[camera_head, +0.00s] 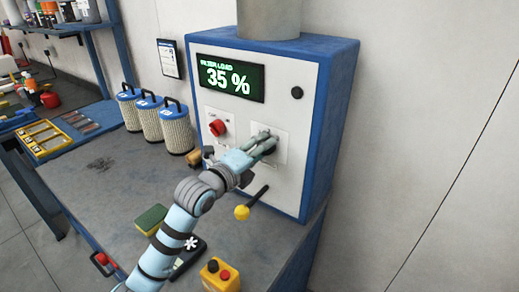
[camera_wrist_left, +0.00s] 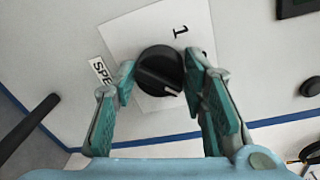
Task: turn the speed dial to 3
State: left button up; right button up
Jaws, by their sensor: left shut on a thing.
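The speed dial (camera_wrist_left: 158,68) is a round black knob on a white plate (camera_wrist_left: 128,38) in the left wrist view. A white pointer mark shows on it, toward the lower right of that view. A "1" is printed on the plate above the dial, and a label starting "SPE" is at its left; other numbers are hidden. My left gripper (camera_wrist_left: 163,82) has its teal fingers on either side of the dial, shut on it. In the head view my left gripper (camera_head: 266,142) reaches to the dial on the cabinet front and mostly covers it. My right gripper is not in view.
The blue and white cabinet (camera_head: 322,125) has a display (camera_head: 229,78) reading "FILTER LOAD 35 %". A red knob (camera_head: 217,128) is left of the dial, and a yellow-ended lever (camera_head: 243,212) is below it. Several filter cartridges (camera_head: 176,130) stand left.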

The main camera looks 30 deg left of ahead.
pick_arm(q)
jog(key=shift+r, duration=0.2)
jog(key=o, duration=1)
jog(key=shift+c, duration=0.2)
jog(key=shift+o, duration=1)
jog(key=shift+w+f, duration=0.1)
jog(key=s+a, duration=0.1)
jog(key=s, duration=1.1)
jog(key=shift+a+r, duration=0.2)
jog(key=shift+r, duration=0.25)
jog(key=shift+w, duration=0.1)
jog(key=shift+a, duration=0.1)
